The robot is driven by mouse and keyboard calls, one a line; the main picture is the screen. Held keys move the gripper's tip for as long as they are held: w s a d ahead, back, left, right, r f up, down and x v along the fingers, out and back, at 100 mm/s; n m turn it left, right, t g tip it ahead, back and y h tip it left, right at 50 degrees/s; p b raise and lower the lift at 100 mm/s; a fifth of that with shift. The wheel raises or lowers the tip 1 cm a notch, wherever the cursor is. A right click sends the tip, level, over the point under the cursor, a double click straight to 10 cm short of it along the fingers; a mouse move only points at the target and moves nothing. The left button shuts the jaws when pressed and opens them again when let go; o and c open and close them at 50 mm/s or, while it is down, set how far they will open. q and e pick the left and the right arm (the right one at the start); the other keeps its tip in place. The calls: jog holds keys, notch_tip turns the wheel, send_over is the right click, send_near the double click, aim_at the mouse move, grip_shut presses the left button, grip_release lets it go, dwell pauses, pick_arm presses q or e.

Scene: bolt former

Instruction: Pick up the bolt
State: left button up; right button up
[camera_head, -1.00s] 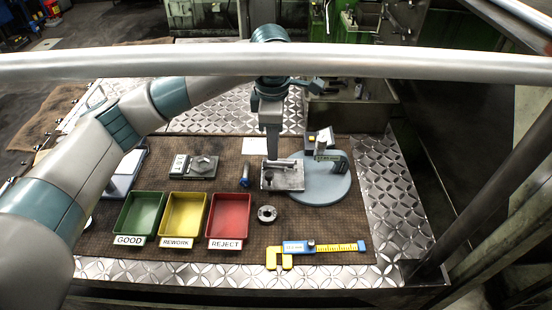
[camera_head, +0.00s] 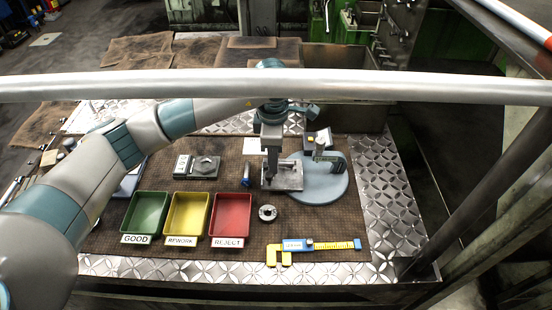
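My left gripper (camera_head: 271,166) points down over a small grey metal block or fixture (camera_head: 290,176), near the edge of the round blue-grey base. Its fingers reach the top of the fixture. I cannot tell whether they are apart or closed. No bolt shows clearly; the fingers and fixture may hide it. My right gripper is not in view.
Green (camera_head: 147,214), yellow (camera_head: 187,214) and red (camera_head: 231,214) trays stand at the left. A round gauge stand (camera_head: 327,188) is at the right. A pale bar crosses the view.

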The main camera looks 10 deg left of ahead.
pick_arm(q)
jog(key=shift+f, duration=0.15)
dwell(0.3)
grip_shut()
